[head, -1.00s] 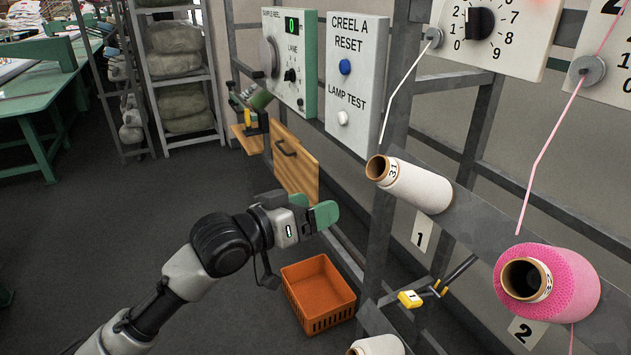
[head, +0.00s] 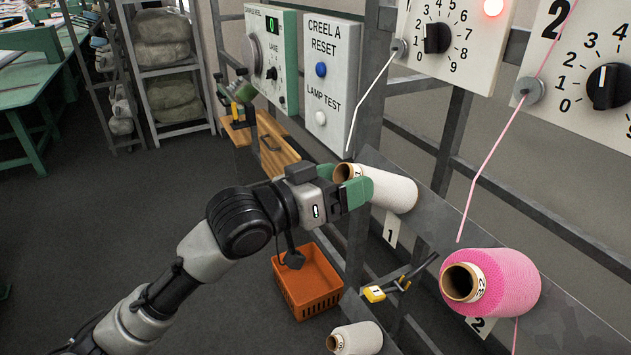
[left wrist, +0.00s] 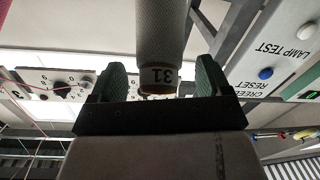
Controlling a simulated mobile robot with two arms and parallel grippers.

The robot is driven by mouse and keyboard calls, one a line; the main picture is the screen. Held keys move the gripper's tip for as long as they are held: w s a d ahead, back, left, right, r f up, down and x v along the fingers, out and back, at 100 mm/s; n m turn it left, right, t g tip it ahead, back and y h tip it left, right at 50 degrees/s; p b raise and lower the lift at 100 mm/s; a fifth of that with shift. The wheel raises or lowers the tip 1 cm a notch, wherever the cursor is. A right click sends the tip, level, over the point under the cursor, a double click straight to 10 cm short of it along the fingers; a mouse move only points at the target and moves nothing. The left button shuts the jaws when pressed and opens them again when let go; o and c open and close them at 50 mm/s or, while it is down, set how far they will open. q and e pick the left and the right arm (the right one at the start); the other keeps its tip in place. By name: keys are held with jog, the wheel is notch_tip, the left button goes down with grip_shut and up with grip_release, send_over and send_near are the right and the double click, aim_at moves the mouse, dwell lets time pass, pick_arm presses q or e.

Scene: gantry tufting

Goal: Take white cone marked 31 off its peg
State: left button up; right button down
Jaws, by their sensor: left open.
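The white cone marked 31 (head: 389,187) lies on its peg at position 1 of the creel frame, its brown open end towards me. In the left wrist view the cone (left wrist: 161,40) shows its "31" label between the fingers. My left gripper (head: 342,182) is open at the cone's near end, with a green finger on either side. In the left wrist view a gap shows between the cone and each finger of the gripper (left wrist: 160,85). The peg is hidden inside the cone. My right gripper is not in view.
A pink cone (head: 507,281) sits at position 2 to the right. Another white cone (head: 360,339) is low at the bottom. An orange crate (head: 309,285) stands on the floor below my gripper. Dial panels (head: 455,40) and the reset panel (head: 329,85) are above.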

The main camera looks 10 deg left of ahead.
pick_arm(q)
jog(key=shift+x, duration=0.8)
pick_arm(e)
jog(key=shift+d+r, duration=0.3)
pick_arm(q)
jog(key=shift+c, duration=0.3)
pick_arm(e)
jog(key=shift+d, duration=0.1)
pick_arm(q)
jog(key=c, duration=1.1)
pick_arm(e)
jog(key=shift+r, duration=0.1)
pick_arm(q)
jog(key=shift+a+r+p, duration=0.1)
jog(key=shift+r+p, duration=0.05)
jog(key=shift+p, duration=0.2)
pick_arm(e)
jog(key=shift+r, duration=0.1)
pick_arm(q)
jog(key=shift+s+a+r+p, duration=0.25)
jog(key=shift+a+r+p, duration=0.05)
jog(key=shift+p, duration=0.1)
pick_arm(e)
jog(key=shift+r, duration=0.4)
